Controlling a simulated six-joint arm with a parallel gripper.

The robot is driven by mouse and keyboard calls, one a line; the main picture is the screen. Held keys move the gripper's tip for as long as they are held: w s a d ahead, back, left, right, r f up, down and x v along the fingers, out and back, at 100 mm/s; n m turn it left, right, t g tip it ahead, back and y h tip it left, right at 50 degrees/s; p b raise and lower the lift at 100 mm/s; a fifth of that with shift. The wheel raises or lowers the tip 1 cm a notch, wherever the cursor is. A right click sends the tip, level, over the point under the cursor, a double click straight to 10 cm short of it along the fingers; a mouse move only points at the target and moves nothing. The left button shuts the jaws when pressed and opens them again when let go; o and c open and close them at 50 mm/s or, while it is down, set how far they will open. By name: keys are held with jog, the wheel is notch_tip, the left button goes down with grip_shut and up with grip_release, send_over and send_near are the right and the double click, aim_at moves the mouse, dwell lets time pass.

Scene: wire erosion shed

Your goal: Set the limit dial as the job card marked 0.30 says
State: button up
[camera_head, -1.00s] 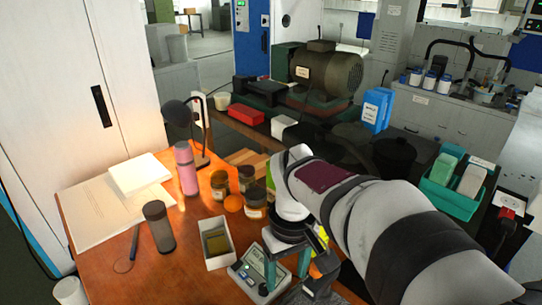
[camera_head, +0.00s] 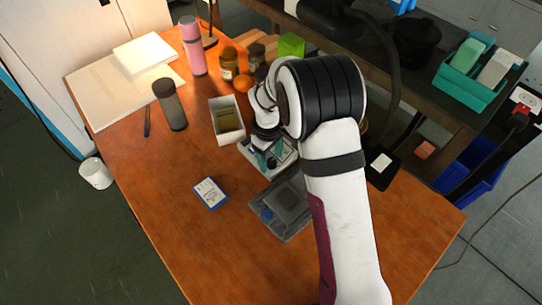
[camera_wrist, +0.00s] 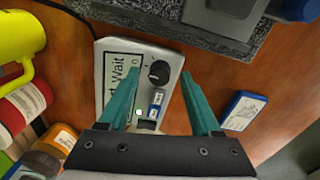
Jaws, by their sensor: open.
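The limit dial is a black knob (camera_wrist: 159,72) on a pale control box (camera_wrist: 113,86) in the wrist view. The box's display shows the word "Wait" and a green light is lit beside it. My gripper (camera_wrist: 160,75) is open, with its teal fingers spread on either side of the knob; I cannot tell whether they touch it. In the head view the box (camera_head: 284,158) is partly hidden under my arm. A blue and white card or small pack (camera_head: 209,193) lies on the table; it also shows in the wrist view (camera_wrist: 243,110). Its print is unreadable, and I see no legible 0.30.
A grey device (camera_head: 288,207) stands on a dark slab near the box. A white open tray (camera_head: 214,112) holds a yellowish item. A grey cup (camera_head: 171,106), pink bottle (camera_head: 194,50), jars and an orange (camera_head: 242,83) stand further back. The table's front left is clear.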

jog(key=shift+f, duration=0.15)
grip_shut()
jog(key=shift+m, duration=0.3)
jog(key=m, duration=0.3)
jog(key=shift+m, duration=0.3)
jog(key=shift+w+m, duration=0.1)
jog(key=shift+m, duration=2.2)
